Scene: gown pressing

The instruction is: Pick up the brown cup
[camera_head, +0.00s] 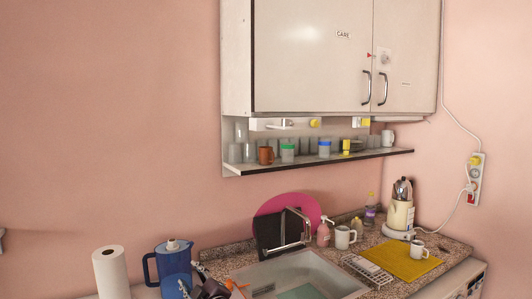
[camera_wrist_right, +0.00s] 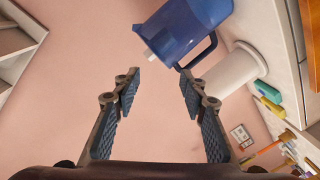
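The brown cup (camera_head: 265,155) stands upright on the narrow shelf under the wall cabinet, near its left end, in the head view. It does not show in the right wrist view. My right gripper (camera_head: 192,281) is low at the bottom edge of the head view, beside the blue pitcher and well below the shelf. In the right wrist view my right gripper (camera_wrist_right: 158,85) has its fingers spread wide with nothing between them. My left gripper is in neither view.
The shelf (camera_head: 330,163) also holds glasses, green and blue-banded containers and a white mug. Below are a blue pitcher (camera_head: 174,268), a paper towel roll (camera_head: 110,272), a sink (camera_head: 335,272), a pink round tray (camera_head: 312,207), a mug (camera_head: 342,238) and a yellow cloth (camera_head: 405,262).

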